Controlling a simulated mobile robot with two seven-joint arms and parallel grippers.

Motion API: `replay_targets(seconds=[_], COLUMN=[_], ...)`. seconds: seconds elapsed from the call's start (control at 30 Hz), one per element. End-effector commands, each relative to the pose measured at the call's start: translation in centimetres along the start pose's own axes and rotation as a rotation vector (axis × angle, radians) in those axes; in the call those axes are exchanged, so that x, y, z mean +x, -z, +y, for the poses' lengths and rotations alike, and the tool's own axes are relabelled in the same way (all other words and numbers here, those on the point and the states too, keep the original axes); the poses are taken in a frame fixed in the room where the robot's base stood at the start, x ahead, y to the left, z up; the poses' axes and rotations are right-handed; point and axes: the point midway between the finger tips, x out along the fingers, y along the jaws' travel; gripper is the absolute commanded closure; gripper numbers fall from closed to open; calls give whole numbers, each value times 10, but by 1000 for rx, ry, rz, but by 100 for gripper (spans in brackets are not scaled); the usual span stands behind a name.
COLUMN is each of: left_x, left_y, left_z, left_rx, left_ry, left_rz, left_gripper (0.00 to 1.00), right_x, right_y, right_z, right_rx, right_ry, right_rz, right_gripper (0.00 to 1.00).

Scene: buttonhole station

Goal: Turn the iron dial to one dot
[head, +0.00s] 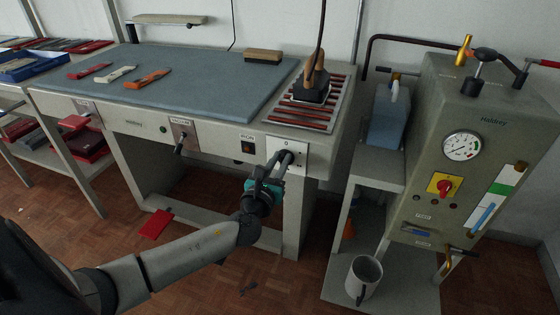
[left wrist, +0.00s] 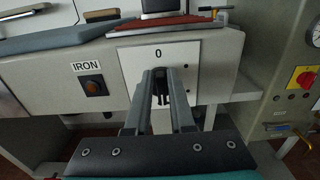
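The iron dial sits on a white square plate (head: 287,155) at the right end of the table's front panel. In the left wrist view a "0" shows at the top of this plate (left wrist: 188,62), and the dark dial knob (left wrist: 160,84) is upright in its middle. My left gripper (head: 286,158) is at the dial, with its two grey fingers (left wrist: 160,92) on either side of the knob. The gap between the fingertips is narrow and the knob appears to fill it. My right gripper is out of view.
An orange-lit IRON switch (head: 248,147) is just left of the dial plate. Above, an iron (head: 312,87) stands on a red-slatted rest (head: 300,117). A grey boiler cabinet (head: 415,145) with gauge and red knob stands to the right. Another lever dial (head: 181,140) is further left.

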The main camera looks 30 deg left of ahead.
Motion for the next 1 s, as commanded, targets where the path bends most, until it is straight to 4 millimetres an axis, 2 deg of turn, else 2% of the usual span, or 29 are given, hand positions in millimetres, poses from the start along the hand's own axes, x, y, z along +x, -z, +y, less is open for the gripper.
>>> replay_targets(seconds=[0.03,0.17,0.73,1.0], left_x=[0,0,0,0], left_y=[0,0,0,2], left_z=[0,0,0,2], left_rx=[0,0,-13,-127], left_ry=[0,0,-1,0], left_rz=[0,0,0,0], left_gripper=[85,100,100,100], right_x=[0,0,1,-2], right_y=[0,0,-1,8], right_z=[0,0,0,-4], right_rx=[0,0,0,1], right_ry=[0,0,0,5], right_rz=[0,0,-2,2], right_gripper=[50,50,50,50])
